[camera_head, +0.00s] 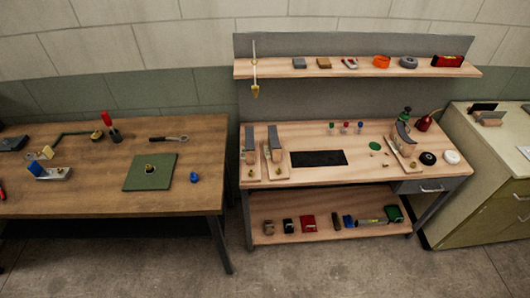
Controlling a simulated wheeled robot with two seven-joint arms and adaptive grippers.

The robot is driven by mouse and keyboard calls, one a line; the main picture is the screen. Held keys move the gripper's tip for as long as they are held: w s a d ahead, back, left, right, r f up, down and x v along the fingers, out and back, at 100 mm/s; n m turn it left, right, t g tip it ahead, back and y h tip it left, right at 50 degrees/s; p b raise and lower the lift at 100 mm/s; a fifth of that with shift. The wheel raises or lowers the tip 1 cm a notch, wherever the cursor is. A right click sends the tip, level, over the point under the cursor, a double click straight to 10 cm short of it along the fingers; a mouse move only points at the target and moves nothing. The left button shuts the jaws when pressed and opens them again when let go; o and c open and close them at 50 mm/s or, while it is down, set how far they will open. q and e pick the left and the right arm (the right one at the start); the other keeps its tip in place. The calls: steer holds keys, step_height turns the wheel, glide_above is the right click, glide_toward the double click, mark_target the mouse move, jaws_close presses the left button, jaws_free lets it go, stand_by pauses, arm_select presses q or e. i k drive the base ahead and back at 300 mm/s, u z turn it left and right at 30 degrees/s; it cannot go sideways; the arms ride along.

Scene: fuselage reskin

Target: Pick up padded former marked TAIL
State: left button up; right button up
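No label reading TAIL is legible at this distance, so I cannot tell which piece is the padded former. On the middle workbench, two upright grey-faced pieces on wooden bases stand at the left: one grey-faced piece (250,138) at the end and a second grey-faced piece (274,138) just right of it. A larger curved grey piece (401,136) leans on a wooden board at the bench's right side. A small dark upright piece with a tan block (489,116) sits on the cabinet at far right. Neither of my grippers is in view.
The middle workbench (330,176) carries a black mat (319,158), small bottles and round rolls. Its upper shelf (300,69) and lower shelf hold small items. A brown table (100,205) with tools and a green mat (150,184) stands left. Floor in front is clear.

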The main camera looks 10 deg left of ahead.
mark_target(276, 160)
steer(key=u, duration=0.1)
steer(key=k, duration=0.5)
steer(key=z, duration=0.95)
steer(key=i, duration=1.25)
steer(key=u, duration=0.85)
